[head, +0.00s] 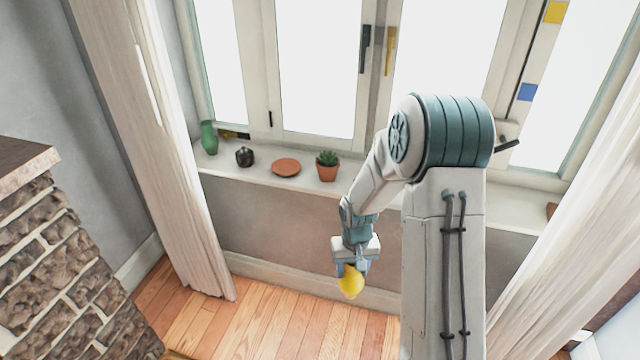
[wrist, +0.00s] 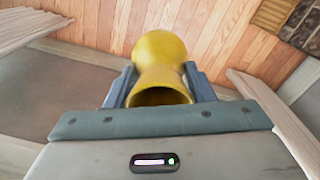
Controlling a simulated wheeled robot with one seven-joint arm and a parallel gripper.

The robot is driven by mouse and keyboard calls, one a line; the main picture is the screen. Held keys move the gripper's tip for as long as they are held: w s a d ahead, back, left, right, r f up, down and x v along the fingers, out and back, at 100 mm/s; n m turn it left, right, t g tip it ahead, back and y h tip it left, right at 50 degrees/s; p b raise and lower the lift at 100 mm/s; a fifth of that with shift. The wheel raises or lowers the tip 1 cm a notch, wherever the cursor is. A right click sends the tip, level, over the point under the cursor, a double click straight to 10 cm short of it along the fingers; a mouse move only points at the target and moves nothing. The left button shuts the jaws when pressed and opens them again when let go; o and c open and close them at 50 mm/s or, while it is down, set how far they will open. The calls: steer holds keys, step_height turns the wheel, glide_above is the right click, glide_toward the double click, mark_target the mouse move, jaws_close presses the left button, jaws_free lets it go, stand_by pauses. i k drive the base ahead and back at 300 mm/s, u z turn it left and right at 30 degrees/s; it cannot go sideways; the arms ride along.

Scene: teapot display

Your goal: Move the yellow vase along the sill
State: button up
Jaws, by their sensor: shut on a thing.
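The yellow vase (head: 351,281) hangs from my gripper (head: 354,266) in the head view, in the air in front of the sill and below its level. In the wrist view the yellow vase (wrist: 160,62) sits between the two fingers of my gripper (wrist: 160,88), its open mouth toward the camera and its round body beyond. The fingers are shut on it near the neck. The white sill (head: 225,163) runs under the windows behind my arm. My arm hides part of its right side.
On the sill stand a green vase (head: 209,138), a small dark pot (head: 245,157), a terracotta saucer (head: 286,167) and a potted succulent (head: 328,167). Curtains (head: 165,150) hang at both sides. A stone-faced block (head: 60,260) stands at the left. The wooden floor (head: 270,325) below is clear.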

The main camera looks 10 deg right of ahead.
mark_target(515, 216)
steer(key=u, duration=0.05)
steer(key=i, duration=1)
steer(key=z, duration=1.95)
